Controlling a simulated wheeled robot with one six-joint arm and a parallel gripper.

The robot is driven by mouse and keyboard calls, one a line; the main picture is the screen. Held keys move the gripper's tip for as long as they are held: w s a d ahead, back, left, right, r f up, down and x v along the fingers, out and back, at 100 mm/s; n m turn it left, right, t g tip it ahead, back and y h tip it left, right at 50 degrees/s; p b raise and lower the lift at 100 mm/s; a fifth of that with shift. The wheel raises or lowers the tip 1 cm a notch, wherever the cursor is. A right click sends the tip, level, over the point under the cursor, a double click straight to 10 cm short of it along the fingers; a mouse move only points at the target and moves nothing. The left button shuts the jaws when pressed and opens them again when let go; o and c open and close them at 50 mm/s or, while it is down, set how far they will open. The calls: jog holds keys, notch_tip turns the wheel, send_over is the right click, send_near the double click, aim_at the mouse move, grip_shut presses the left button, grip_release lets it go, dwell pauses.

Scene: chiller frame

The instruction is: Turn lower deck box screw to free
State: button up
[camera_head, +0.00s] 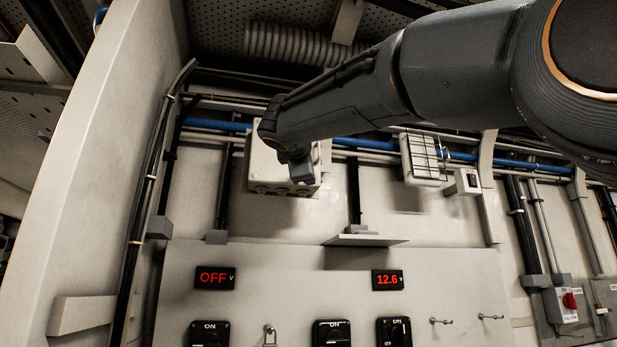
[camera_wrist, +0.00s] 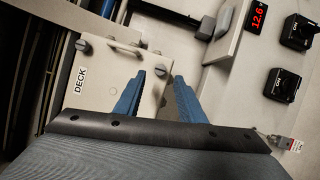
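The cream deck box (camera_head: 258,172) hangs on the wall in the head view, partly hidden behind my arm. In the wrist view the box (camera_wrist: 105,75) shows a DECK label, a bar handle (camera_wrist: 125,47) and corner screws. One screw (camera_wrist: 82,45) is at the upper left corner. Another screw (camera_wrist: 160,71) shows in the gap between my fingertips. My gripper (camera_wrist: 159,77) has two blue fingers standing apart in front of the box face. I cannot tell whether they touch the box. In the head view my gripper (camera_head: 312,163) is mostly hidden by my wrist.
Below the box is a panel (camera_head: 290,265) with red displays, black rotary switches and hooks. A small shelf (camera_head: 365,240) juts out above it. Blue and grey pipes (camera_head: 360,143) run behind the box. A caged lamp (camera_head: 422,158) is to the right.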

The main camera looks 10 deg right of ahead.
jog(key=v, duration=0.3)
jog(key=shift+s+a+b, duration=0.15)
jog(key=shift+s+b, duration=0.15)
jog(key=shift+f, duration=0.1)
jog(key=w+f+m+g+y+p, duration=0.1)
jog(key=w+f+g, duration=0.1)
jog(key=f, duration=0.8)
jog(key=w+f+g+y+p, duration=0.1)
jog(key=w+f+g, duration=0.15)
jog(key=f, duration=0.65)
jog(key=s+d+f+m+g+y+p, duration=0.1)
jog(key=s+f+m+g, duration=0.1)
jog(key=f, duration=0.9)
jog(key=s+d+f+m+g+p, duration=0.1)
jog(key=s+d+f+m+g, duration=0.15)
jog(key=f, duration=0.95)
jog(key=s+f+m+g+y+p, duration=0.3)
jog(key=s+f+m+g, duration=0.5)
jog(key=s+f, duration=1.9)
jog(key=shift+s+d+f+m+g+y+p, duration=0.2)
jog(key=shift+s+f+m+g+y+p, duration=0.15)
jog(key=shift+f+m+y, duration=0.4)
